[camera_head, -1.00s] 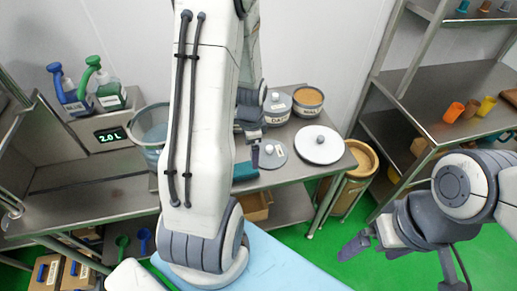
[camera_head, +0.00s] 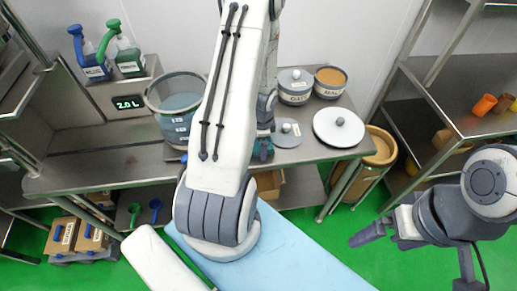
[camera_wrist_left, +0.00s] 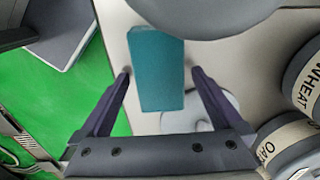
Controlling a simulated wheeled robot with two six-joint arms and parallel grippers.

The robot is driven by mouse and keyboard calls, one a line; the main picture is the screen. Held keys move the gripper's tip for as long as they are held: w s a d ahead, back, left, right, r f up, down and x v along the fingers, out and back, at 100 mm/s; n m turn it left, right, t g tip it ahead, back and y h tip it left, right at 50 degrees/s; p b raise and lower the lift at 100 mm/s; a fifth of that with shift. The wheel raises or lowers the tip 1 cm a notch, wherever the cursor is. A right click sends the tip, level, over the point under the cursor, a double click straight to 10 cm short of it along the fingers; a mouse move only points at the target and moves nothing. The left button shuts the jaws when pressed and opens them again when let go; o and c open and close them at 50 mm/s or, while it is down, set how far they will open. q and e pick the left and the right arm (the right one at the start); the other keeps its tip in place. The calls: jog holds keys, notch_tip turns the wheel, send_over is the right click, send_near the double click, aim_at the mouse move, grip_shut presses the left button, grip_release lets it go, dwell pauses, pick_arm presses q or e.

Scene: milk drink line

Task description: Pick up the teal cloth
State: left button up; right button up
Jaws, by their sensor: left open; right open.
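The teal cloth (camera_wrist_left: 157,65) is a flat-looking block on the steel bench, between the spread fingers of my left gripper (camera_wrist_left: 160,74) in the left wrist view. Whether the fingers touch it cannot be told; no grip shows. In the head view a small teal patch of the cloth (camera_head: 263,149) shows just below the dark end of my left arm, and the left fingertips are mostly hidden. My right gripper (camera_head: 375,234) is open and empty over the green floor at the right.
A grey bucket (camera_head: 160,118) stands left of the cloth. A small grey lid (camera_head: 288,135) and a large white lid (camera_head: 339,138) lie to its right. Two labelled pots (camera_head: 295,97) (camera_head: 330,92) stand behind. A shelf rack (camera_head: 440,110) stands at the right.

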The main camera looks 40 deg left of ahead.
pick_arm(q)
jog(key=c, duration=1.5)
jog(key=shift+r+p, duration=0.4)
notch_tip(320, 180, up, 4)
jog(key=shift+f+p, duration=0.1)
jog(key=shift+p, duration=0.95)
jog(key=shift+d+b, duration=0.65)
jog(key=shift+d, duration=0.15)
jog(key=d+r+b, duration=0.2)
jog(key=d+r, duration=0.4)
jog(key=d, duration=0.4)
jog(key=shift+s+r, duration=0.2)
